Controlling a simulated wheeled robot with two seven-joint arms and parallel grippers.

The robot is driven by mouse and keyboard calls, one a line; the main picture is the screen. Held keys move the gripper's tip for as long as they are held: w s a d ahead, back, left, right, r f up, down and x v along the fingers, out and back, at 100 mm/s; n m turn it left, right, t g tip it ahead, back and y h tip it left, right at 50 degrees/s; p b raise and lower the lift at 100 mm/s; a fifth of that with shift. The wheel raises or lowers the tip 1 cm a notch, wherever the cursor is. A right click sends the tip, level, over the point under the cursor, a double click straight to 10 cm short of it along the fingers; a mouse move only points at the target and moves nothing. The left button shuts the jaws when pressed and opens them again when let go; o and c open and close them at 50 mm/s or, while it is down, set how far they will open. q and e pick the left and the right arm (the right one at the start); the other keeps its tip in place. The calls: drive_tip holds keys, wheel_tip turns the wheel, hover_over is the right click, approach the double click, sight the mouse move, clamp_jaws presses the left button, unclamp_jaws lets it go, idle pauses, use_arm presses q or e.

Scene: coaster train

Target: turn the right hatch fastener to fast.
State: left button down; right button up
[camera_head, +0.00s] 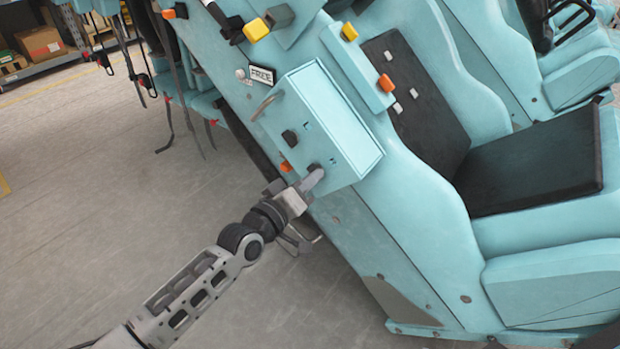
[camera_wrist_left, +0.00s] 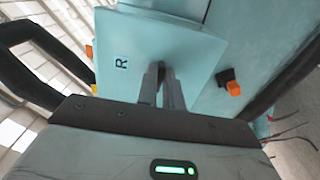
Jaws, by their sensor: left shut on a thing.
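The teal hatch box (camera_head: 335,125) sits on the side of the coaster car in the head view. Its front face has a dark fastener (camera_head: 289,138) at the left and the right fastener at the lower end, mostly hidden by my gripper. My left gripper (camera_head: 312,180) reaches this lower fastener. In the left wrist view, its two fingers (camera_wrist_left: 161,88) are shut on the dark right fastener (camera_wrist_left: 161,70), beside a label "R" (camera_wrist_left: 121,62). The fastener's exact angle is hidden between the fingers. My right gripper is not in view.
A "FREE" sign (camera_head: 262,75) and a curved handle (camera_head: 267,104) are near the box's upper left. An orange-ended black part (camera_wrist_left: 229,82) sits beside the hatch in the wrist view. Black seats (camera_head: 535,160) stand right. Grey floor (camera_head: 100,220) is open at left.

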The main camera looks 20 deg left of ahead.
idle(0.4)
use_arm(q)
drive_tip(key=c, duration=1.5)
unclamp_jaws()
drive_tip(key=shift+c, duration=0.2)
drive_tip(key=v, duration=1.6)
drive_tip(key=shift+d, duration=0.15)
drive_tip(key=s+d+f+m+g+y+p, duration=0.1)
drive_tip(key=s+d+f+m+g+y, duration=0.1)
drive_tip(key=s+d+f+m+g, duration=0.4)
wheel_tip(320, 180, down, 4)
drive_tip(key=s+d+m, duration=0.1)
drive_tip(key=s, duration=0.2)
drive_tip(key=shift+r+m+y, duration=0.2)
drive_tip(key=shift+m+y, duration=0.1)
drive_tip(key=shift+m, duration=0.1)
